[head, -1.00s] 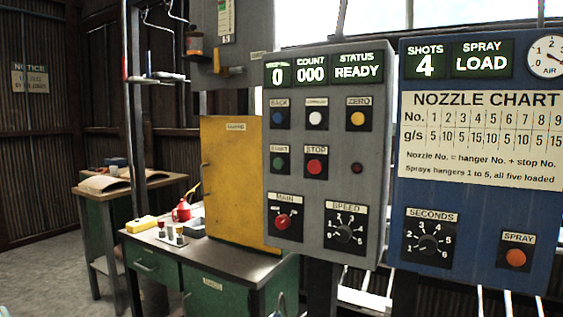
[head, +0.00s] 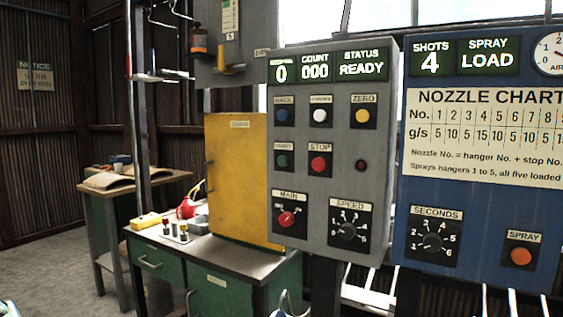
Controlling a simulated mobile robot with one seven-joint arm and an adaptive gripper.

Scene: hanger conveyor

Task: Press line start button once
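The green start button (head: 283,161) is on the left of the middle row of the grey control panel (head: 335,220). Its label is small and blurred. The red STOP button (head: 318,163) is just to its right. The panel's display (head: 330,68) reads 0, COUNT 000 and STATUS READY. Above the start button is a blue button (head: 282,115), with a white button (head: 320,115) and a yellow ZERO button (head: 362,116) beside it. The red MAIN switch (head: 286,219) and the SPEED dial (head: 347,232) are below.
A blue panel (head: 480,225) with SHOTS 4, SPRAY LOAD, a SECONDS dial and an orange SPRAY button (head: 521,256) stands right of the grey panel. A yellow cabinet (head: 237,180) stands on a green bench (head: 215,290) at left. Open floor (head: 50,265) shows at far left.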

